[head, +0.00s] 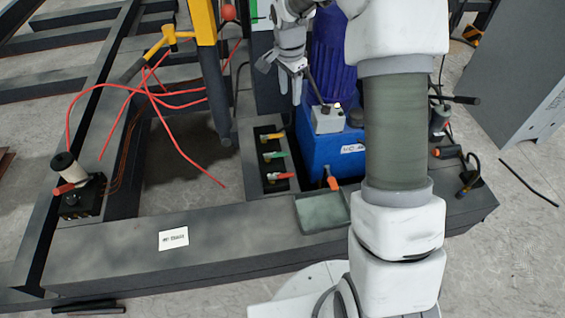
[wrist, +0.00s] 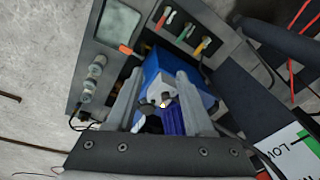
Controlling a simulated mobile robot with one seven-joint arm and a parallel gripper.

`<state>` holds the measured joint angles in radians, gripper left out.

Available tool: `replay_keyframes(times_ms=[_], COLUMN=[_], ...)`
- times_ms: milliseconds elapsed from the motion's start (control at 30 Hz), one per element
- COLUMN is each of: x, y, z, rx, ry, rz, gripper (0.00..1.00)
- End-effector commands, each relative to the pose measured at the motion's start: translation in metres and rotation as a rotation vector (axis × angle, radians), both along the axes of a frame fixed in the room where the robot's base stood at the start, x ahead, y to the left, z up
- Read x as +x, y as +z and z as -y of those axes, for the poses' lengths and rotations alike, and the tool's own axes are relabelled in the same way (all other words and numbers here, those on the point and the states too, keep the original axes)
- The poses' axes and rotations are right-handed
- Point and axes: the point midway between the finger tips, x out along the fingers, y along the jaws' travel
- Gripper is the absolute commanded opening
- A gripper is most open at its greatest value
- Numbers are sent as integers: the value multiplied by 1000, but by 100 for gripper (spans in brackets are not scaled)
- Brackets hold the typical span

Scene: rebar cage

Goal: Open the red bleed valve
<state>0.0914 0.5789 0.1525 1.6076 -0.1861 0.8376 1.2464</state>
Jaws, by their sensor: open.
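The red bleed valve (head: 280,177) is the nearest of three coloured lever valves on a dark panel, below a green one (head: 274,155) and a yellow one (head: 272,136). In the wrist view the red lever (wrist: 168,16) is at the top, beyond the fingers. My gripper (head: 290,88) is above and behind the panel, near the blue machine, apart from the valves. In the wrist view its two fingers (wrist: 158,76) are spread, with a pale block (wrist: 162,92) on the blue machine seen between them. Nothing is visibly held.
The blue machine (head: 325,150) stands right of the panel, with an orange handle (head: 332,183) at its front. A grey-green tray (head: 322,212) lies in front. A yellow post (head: 208,60) and red hoses (head: 180,145) are left. The beam (head: 250,228) in front is largely clear.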

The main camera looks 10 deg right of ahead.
Motion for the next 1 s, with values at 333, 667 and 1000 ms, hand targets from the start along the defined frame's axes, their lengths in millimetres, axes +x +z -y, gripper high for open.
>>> replay_keyframes(times_ms=[333,667,1000], x=[41,48,48], y=[-177,-256,-305], z=[0,1,1], rx=[59,81,81], ry=[-305,-464,-472], rz=[-82,-117,-121], gripper=[52,52,52])
